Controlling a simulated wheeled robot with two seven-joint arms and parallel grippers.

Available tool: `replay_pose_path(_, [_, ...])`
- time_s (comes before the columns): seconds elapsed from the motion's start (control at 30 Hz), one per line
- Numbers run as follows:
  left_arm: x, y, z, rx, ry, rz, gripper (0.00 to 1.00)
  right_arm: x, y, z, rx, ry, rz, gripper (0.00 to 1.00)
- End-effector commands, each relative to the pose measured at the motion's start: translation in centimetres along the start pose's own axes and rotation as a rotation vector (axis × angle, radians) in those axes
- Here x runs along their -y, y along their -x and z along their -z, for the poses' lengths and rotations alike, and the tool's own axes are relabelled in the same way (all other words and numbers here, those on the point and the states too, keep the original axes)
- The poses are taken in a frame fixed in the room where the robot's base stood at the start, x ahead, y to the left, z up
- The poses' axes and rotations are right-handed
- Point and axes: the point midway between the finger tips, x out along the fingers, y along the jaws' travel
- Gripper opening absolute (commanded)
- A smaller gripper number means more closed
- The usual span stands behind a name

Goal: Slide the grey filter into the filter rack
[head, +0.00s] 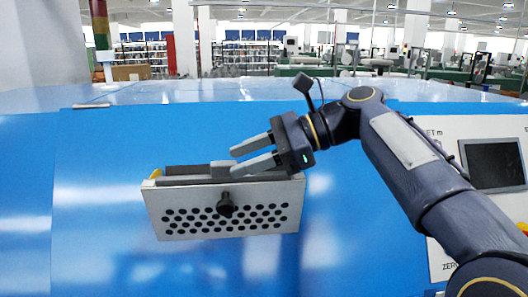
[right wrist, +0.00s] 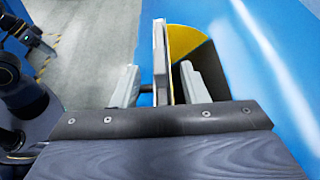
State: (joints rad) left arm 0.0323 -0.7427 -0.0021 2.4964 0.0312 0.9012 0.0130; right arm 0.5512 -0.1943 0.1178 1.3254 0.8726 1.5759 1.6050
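The filter rack (head: 180,227) is a pale metal tray with a perforated front and a black knob (head: 225,204), standing out from the blue machine face. A dark grey bar (head: 195,181), possibly the grey filter, lies along its top opening; I cannot tell where it ends. My right gripper (head: 236,158) is open above the rack, its fingers pointing left. In the right wrist view, an upright pale panel edge (right wrist: 160,60) and a yellow end plate (right wrist: 188,42) show between the separated fingers. At upper left there, a dark gripper, apparently my left one (right wrist: 38,42), is small and unclear.
The blue machine face (head: 100,200) surrounds the rack, with its flat top (head: 250,92) behind. A control panel with a dark screen (head: 494,164) is at right, partly behind my right arm. Grey floor (right wrist: 95,40) shows in the right wrist view.

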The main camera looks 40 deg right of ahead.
Motion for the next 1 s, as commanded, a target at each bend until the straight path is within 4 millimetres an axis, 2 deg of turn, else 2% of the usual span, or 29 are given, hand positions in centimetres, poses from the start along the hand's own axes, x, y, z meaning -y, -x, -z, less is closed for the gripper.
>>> replay_pose_path(0.1, [-0.1, 0.1, 0.1, 0.000, 0.000, 0.000, 0.36, -0.1, -1.8, 0.0, 0.000, 0.000, -0.002, 0.40])
replay_pose_path(0.3, [-0.1, 0.2, 0.1, 0.000, 0.000, 0.000, 0.36, 0.0, -3.6, 0.0, -0.002, -0.001, -0.001, 0.40])
replay_pose_path(0.63, [-0.1, 0.2, 0.1, 0.000, 0.000, 0.000, 0.36, 0.0, -3.9, 0.0, -0.002, 0.000, 0.000, 0.39])
replay_pose_path(0.9, [-0.1, 0.2, 0.1, 0.000, 0.000, 0.000, 0.36, 0.0, -3.9, 0.0, -0.002, 0.000, 0.000, 0.03])
replay_pose_path(0.93, [-0.1, 0.2, 0.1, 0.000, 0.000, 0.000, 0.36, 0.0, -3.9, 0.0, -0.002, 0.000, 0.000, 0.00])
replay_pose_path(1.0, [-0.1, 0.2, 0.1, 0.000, 0.000, 0.000, 0.36, 0.0, -3.9, 0.0, -0.002, 0.000, 0.000, 0.00])
